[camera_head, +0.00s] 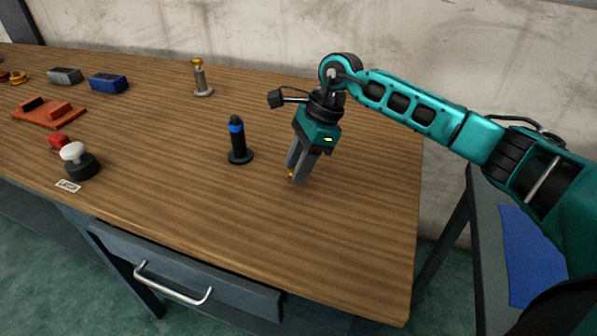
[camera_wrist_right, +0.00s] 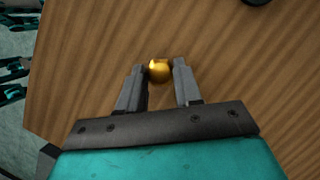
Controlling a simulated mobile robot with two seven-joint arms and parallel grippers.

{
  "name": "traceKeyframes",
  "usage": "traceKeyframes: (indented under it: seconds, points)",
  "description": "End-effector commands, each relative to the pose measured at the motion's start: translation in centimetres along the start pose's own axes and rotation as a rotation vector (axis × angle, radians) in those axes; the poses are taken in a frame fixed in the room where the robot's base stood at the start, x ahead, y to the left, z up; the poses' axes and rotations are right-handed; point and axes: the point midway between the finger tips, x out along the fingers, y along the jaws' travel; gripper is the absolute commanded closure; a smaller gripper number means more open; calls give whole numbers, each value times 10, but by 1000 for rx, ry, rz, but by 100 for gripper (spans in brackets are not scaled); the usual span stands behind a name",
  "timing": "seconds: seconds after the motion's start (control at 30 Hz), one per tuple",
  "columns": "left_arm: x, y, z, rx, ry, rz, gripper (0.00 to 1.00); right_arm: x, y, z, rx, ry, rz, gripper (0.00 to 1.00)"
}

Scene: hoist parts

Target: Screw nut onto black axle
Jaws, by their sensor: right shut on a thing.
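The black axle (camera_head: 238,143) stands upright on a round black base on the wooden table, with a blue band near its top. My right gripper (camera_head: 297,176) is to the right of the axle, pointing down close to the tabletop. It is shut on a small gold nut (camera_wrist_right: 159,71), which shows between the fingertips in the right wrist view. In the head view only a bit of the nut (camera_head: 291,176) shows, and the rest is hidden by the fingers. The nut is apart from the axle. My left gripper is in neither view.
A grey post with a yellow top (camera_head: 201,80) stands behind the axle. On the left are a blue block (camera_head: 108,83), a grey block (camera_head: 65,76), an orange part (camera_head: 48,113) and a white-knobbed black button (camera_head: 80,163). The table (camera_head: 330,235) is clear around the gripper.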

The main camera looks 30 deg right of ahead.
Motion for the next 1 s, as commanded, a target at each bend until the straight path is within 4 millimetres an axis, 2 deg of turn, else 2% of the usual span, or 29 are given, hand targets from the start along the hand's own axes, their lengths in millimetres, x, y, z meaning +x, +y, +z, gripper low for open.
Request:
traceKeyframes:
  seconds: [0.3, 0.5, 0.7, 1.0]
  points:
    - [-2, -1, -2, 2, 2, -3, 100, -76, -1, 32, -3, -1, -4, 96]
    - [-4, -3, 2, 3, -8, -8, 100, -119, -1, 50, -2, -2, -4, 96]
    - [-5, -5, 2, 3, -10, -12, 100, -145, -1, 61, -1, -1, -2, 96]
    - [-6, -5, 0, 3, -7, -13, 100, -158, 0, 66, 1, -1, 2, 96]
